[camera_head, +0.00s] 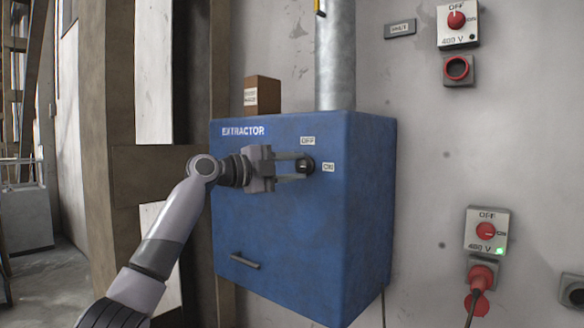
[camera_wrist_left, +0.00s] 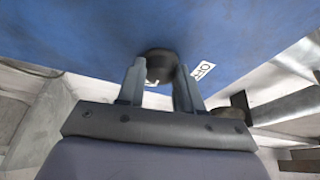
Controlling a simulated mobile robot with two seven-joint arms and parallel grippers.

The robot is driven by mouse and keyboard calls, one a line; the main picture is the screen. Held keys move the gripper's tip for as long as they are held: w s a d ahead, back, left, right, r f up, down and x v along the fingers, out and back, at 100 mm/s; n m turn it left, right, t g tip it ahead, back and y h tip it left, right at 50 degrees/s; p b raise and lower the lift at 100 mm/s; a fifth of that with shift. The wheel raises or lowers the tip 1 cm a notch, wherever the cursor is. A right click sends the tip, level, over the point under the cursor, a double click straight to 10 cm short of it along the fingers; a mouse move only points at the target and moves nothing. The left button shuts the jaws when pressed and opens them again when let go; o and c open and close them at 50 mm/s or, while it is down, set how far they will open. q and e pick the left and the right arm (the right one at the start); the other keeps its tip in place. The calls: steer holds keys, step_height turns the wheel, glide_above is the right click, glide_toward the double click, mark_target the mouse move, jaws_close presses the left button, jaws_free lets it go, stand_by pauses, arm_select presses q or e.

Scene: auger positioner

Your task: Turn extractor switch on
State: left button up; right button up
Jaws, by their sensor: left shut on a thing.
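The blue extractor box (camera_head: 280,225) is on the wall, with a dark round switch knob (camera_head: 305,165) on its front. An OFF label (camera_head: 308,141) is above the knob and an ON label (camera_head: 328,167) is to its right. My left gripper (camera_head: 303,166) reaches in from the left and is shut on the knob. In the left wrist view the knob (camera_wrist_left: 159,66) sits between the two fingers (camera_wrist_left: 160,82), close to the blue face. The fingers partly hide the knob, so I cannot tell which way it points. My right gripper is not in view.
A metal duct (camera_head: 335,55) rises from the box, and a brown block (camera_head: 262,95) stands on top. Two 400 V switches, upper (camera_head: 457,25) and lower (camera_head: 486,232), are on the wall at right; the lower has a green light. A handle (camera_head: 244,261) is low on the box.

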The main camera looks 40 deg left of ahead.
arm_select(q)
steer(key=o, duration=1)
steer(key=shift+o, duration=0.2)
steer(key=shift+s+a+f+b, duration=0.1)
steer(key=shift+s+a+b, duration=0.1)
steer(key=shift+s+b, duration=0.15)
steer(key=b+v, duration=0.2)
steer(key=v, duration=0.4)
steer(key=shift+s, duration=0.15)
